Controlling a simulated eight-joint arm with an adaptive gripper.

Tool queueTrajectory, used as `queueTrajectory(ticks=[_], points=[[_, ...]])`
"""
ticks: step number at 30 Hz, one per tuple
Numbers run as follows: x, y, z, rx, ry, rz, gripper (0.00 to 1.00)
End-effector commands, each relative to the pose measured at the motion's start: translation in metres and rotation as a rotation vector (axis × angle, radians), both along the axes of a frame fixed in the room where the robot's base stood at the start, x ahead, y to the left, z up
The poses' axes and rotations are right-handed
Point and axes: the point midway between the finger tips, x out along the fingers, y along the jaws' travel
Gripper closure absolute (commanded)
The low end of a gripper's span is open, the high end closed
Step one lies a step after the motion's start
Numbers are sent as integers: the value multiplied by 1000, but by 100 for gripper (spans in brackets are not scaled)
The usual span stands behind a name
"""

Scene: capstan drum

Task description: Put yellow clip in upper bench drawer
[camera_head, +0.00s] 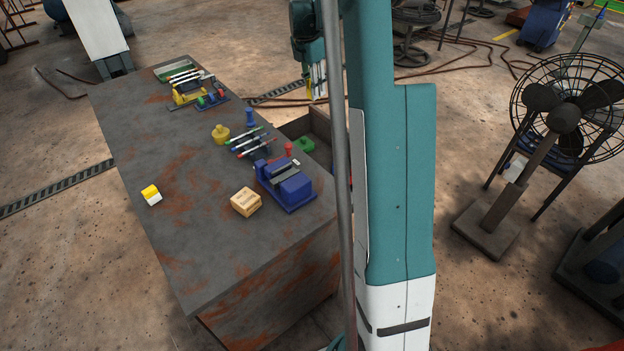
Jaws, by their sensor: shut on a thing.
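My gripper (318,92) hangs to the right of the bench's far half, above an open drawer. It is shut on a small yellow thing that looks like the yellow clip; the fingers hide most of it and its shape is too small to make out. The open drawer (319,122) juts from the right side of the bench (215,245), with its brown walls showing. My arm hides its right part. A green object (304,144) shows at the drawer's near end; I cannot tell whether it lies inside.
The bench top holds a blue vise (285,184), a cardboard box (246,202), a yellow-and-white block (151,195), a yellow knob-shaped piece (220,133), a rack of screwdrivers (251,143) and a yellow vise (187,94). A fan (563,118) stands at the right. The bench's left front is clear.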

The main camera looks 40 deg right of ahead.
Motion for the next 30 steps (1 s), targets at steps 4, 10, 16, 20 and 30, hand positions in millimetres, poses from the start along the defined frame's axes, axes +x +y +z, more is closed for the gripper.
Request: queueTrajectory(ticks=[4,10,16,20,30], points=[[-14,-22,-1,-1,1,-1,82],[-25,-40,-10,-2,1,2,82],[-24,-39,-44,-2,1,1,82],[-24,-40,-72,-2,1,1,82],[-24,-39,-174,-2,1,1,82]])
